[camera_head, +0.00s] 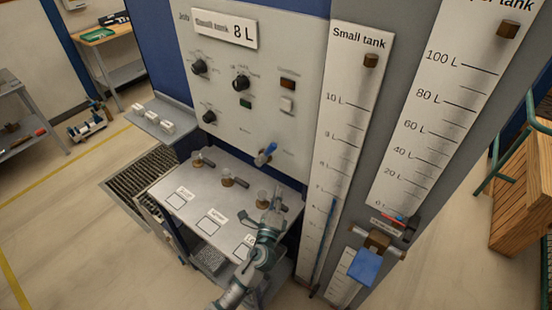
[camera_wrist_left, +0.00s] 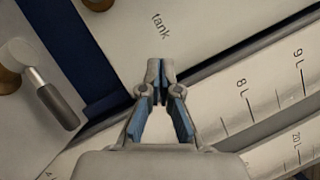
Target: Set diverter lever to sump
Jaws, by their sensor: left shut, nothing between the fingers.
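A small blue lever (camera_head: 265,153) sticks out low on the grey control panel (camera_head: 262,60), with small labels beside it too blurred to read. It looks like the diverter lever. My left gripper (camera_head: 275,192) is below it, over the right end of the metal bench and apart from the lever. In the left wrist view, the left gripper (camera_wrist_left: 161,82) is shut with nothing between its fingertips. Ahead of it is a grey surface marked "tank" (camera_wrist_left: 160,25); the blue lever is not seen there. My right gripper is not in view.
Dark-handled valves stand on the bench (camera_head: 200,222), one close to my left gripper. A grey-handled lever (camera_wrist_left: 55,100) shows left in the wrist view. The small tank scale (camera_head: 345,110) rises to the right. A blue plate (camera_head: 366,266) juts out at lower right.

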